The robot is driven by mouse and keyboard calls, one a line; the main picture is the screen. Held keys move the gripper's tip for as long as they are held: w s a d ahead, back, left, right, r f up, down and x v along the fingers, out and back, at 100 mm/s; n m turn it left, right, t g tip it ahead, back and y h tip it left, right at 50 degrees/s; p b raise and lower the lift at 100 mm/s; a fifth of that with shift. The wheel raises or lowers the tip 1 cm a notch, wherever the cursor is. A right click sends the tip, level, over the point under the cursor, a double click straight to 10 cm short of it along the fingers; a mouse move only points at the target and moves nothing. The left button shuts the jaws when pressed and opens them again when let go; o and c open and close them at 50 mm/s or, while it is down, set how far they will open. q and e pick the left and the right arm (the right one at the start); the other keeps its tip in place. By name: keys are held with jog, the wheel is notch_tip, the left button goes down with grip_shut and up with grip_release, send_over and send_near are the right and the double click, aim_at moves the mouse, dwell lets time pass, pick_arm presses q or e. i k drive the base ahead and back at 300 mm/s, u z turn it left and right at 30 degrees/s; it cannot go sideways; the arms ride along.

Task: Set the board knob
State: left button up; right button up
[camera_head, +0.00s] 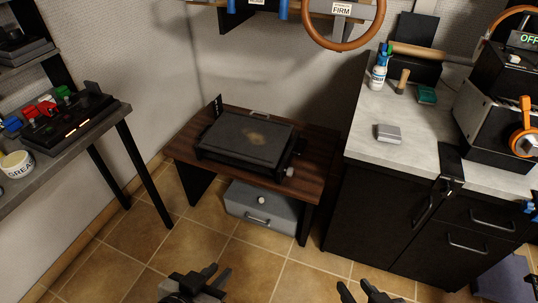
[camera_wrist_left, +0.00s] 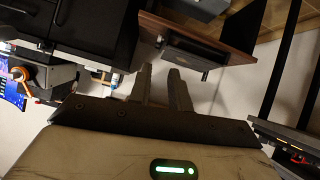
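A dark board-like unit with a flat top (camera_head: 246,138) sits on the low wooden table in the head view. A small pale knob (camera_head: 289,173) shows at its right front corner; its setting is too small to read. A black control panel (camera_head: 72,121) with several switches lies on the grey side table at the left. I cannot tell which of these the task calls the board. My left gripper (camera_head: 214,276) is low in front of the low table, open and empty; its fingers also show apart in the left wrist view (camera_wrist_left: 161,70). My right gripper (camera_head: 357,288) is open and empty at the bottom edge.
The low wooden table (camera_head: 190,149) has a grey drawer box (camera_head: 245,205) under it. A black cabinet (camera_head: 365,205) with a grey top stands at the right, with a bottle (camera_head: 378,79) and a machine on it. Tiled floor (camera_head: 135,248) is clear before the low table.

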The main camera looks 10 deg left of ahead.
aim_at(290, 170)
jog(key=u, duration=0.2)
jog(key=k, duration=0.4)
jog(key=z, duration=1.3)
jog(key=i, duration=0.85)
jog(key=u, duration=0.65)
jog(key=i, duration=0.6)
jog(key=u, duration=0.6)
